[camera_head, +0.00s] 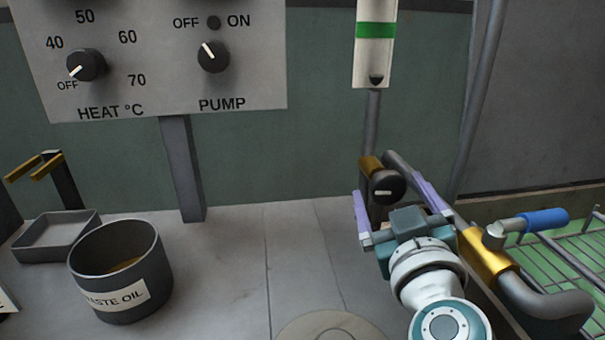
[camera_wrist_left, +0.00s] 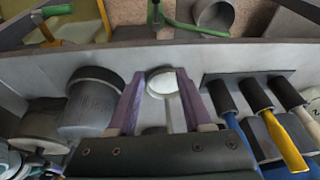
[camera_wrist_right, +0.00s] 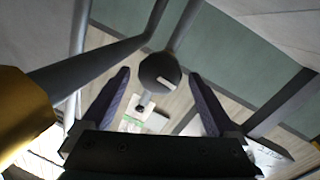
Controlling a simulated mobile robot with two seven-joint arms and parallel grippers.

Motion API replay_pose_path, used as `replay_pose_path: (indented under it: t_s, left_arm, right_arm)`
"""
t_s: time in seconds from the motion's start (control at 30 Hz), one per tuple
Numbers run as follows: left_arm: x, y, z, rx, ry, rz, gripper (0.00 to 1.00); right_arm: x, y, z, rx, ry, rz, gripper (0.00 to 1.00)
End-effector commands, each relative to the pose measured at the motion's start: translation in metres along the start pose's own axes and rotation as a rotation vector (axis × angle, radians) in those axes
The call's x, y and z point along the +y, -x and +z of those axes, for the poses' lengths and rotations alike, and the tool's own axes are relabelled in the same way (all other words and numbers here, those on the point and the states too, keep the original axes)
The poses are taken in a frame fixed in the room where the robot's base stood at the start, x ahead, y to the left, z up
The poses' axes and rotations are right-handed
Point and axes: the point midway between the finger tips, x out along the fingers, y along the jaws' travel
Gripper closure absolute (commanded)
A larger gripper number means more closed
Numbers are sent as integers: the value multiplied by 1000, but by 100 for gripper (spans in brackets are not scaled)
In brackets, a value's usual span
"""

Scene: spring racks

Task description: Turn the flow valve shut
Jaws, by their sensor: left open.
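A round black knob (camera_head: 387,187) with a white mark sits on a brass body below the clear flow tube (camera_head: 374,55); I take it for the flow valve. The mark lies about level in the head view. My right gripper (camera_head: 390,198) is open, its purple fingers on either side of the knob. In the right wrist view the knob (camera_wrist_right: 160,73) stands between the fingertips, with gaps at both sides. My left gripper (camera_wrist_left: 160,76) is open, over a round container with a pale top (camera_wrist_left: 162,84); it is outside the head view.
A blue-handled lever (camera_head: 545,218) on a brass fitting and a wire rack (camera_head: 575,245) are at the right. A waste oil pot (camera_head: 122,275) and grey tray (camera_head: 57,238) stand left. Handled tools (camera_wrist_left: 257,95) show in the left wrist view.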

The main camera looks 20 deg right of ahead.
Motion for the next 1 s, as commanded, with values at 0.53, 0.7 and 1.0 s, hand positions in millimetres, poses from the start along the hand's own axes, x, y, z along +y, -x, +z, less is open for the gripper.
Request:
replay_pose_path:
  t_s: [0.53, 0.7, 1.0]
  left_arm:
    - [0, 0, -1, 2, 1, 1, 50]
    - [-1, 0, 0, 2, -4, -3, 50]
    - [-2, 4, -2, 1, -8, -6, 50]
  right_arm:
    - [0, 0, 0, 0, 0, 0, 69]
    - [0, 0, 0, 0, 0, 0, 87]
    - [0, 0, -1, -7, -43, -2, 87]
